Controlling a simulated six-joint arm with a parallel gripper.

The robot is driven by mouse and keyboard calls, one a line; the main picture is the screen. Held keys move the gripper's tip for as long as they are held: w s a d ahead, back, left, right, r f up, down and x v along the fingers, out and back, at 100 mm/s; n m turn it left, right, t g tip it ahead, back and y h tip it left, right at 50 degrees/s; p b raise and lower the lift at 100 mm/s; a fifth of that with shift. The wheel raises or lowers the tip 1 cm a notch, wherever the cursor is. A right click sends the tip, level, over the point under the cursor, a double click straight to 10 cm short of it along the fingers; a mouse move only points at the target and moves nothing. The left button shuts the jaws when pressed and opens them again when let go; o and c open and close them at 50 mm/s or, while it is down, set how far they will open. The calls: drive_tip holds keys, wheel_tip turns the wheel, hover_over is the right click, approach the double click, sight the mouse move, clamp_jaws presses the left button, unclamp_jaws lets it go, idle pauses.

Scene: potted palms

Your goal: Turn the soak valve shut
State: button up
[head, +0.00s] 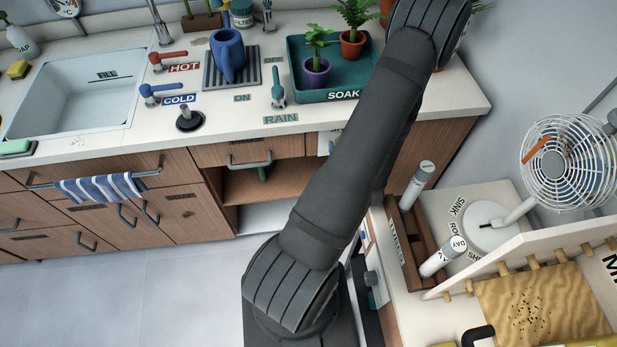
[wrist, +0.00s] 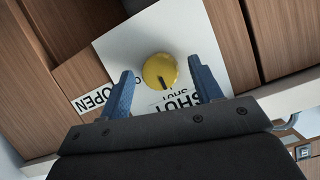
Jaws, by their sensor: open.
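A round yellow knob (wrist: 157,70) sits on a white panel (wrist: 130,52) in the wrist view. A short dark mark on the knob runs to its lower edge, on the side of the SHUT lettering (wrist: 181,104). An OPEN label (wrist: 95,100) is at the left. My gripper (wrist: 160,64) is open, with one blue finger on each side of the knob in the picture. I see gaps on both sides; whether the fingers reach its depth I cannot tell. In the head view my arm hides the gripper and the knob.
A green tray (head: 316,95) marked SOAK holds potted plants on the counter (head: 220,128). A drawer handle (head: 249,163) juts from the cabinet front left of my arm. At the right, a fan (head: 570,160) and a wooden rack (head: 412,240) stand on another surface.

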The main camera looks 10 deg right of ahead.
drive_tip(key=v, duration=0.7)
drive_tip(key=shift+w+a+r+m+g+h, duration=1.05)
drive_tip(key=shift+a+m+g, duration=0.65)
drive_tip(key=shift+a, duration=5.75)
drive_tip(key=s+d+r+m+h, duration=0.1)
drive_tip(key=s+d+m+h, duration=0.1)
drive_tip(key=s+h, duration=0.5)
drive_tip(key=shift+s+d+r+m, duration=0.25)
drive_tip(key=shift+s+m, duration=0.15)
drive_tip(key=shift+s, duration=0.2)
drive_tip(key=shift+a, duration=0.1)
